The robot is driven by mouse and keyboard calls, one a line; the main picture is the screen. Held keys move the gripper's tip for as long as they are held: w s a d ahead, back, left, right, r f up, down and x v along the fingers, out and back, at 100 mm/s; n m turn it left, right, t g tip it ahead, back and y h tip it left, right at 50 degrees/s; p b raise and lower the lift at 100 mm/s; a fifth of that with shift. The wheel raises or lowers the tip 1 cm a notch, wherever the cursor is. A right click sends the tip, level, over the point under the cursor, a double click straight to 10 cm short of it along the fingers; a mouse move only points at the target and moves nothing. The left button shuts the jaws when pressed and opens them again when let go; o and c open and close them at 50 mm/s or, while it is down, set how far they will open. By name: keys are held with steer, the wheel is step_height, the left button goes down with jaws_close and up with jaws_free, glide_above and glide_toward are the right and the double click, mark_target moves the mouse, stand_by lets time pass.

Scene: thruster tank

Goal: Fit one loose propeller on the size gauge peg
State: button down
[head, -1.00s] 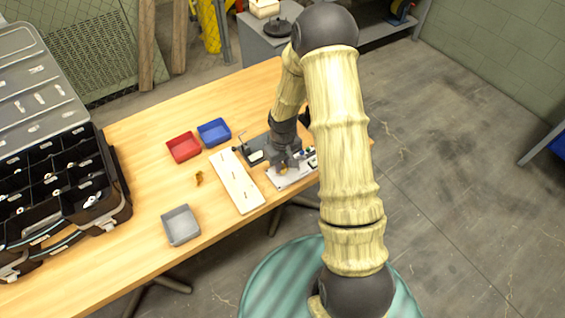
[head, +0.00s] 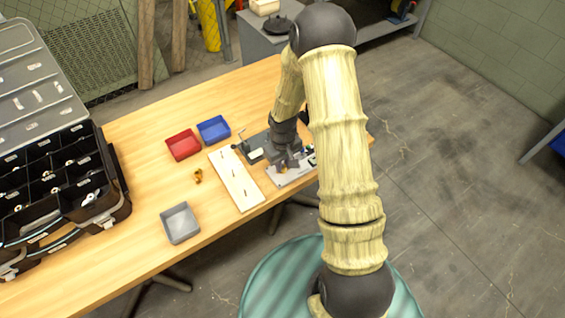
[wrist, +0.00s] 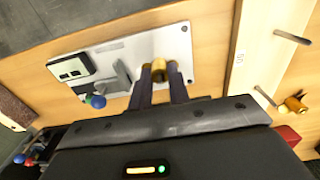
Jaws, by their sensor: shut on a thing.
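My gripper (wrist: 160,82) is shut on a small brass-coloured propeller (wrist: 160,69), held over a pale grey plate (wrist: 120,55). The fingers hide much of its shape. In the head view my gripper (head: 286,163) is over the same plate (head: 289,179). Another brass propeller (head: 198,176) lies loose on the table left of the white board; it also shows in the wrist view (wrist: 295,105). The long white board (head: 236,181) carries thin upright pegs. Two of its pegs (wrist: 291,37) show in the wrist view, right of my gripper. I cannot tell which peg is the size gauge.
A red bin (head: 183,145), a blue bin (head: 214,130) and a grey bin (head: 180,224) stand on the wooden table. A large open black case (head: 62,185) fills the left end.

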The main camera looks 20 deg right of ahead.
steer(key=c, duration=1.2)
jaws_free()
steer(key=shift+c, duration=0.2)
steer(key=shift+r, duration=0.15)
step_height(320, 180, up, 17)
steer(key=shift+r, duration=0.1)
step_height(320, 180, up, 4)
steer(key=p, duration=0.4)
steer(key=shift+s, duration=0.1)
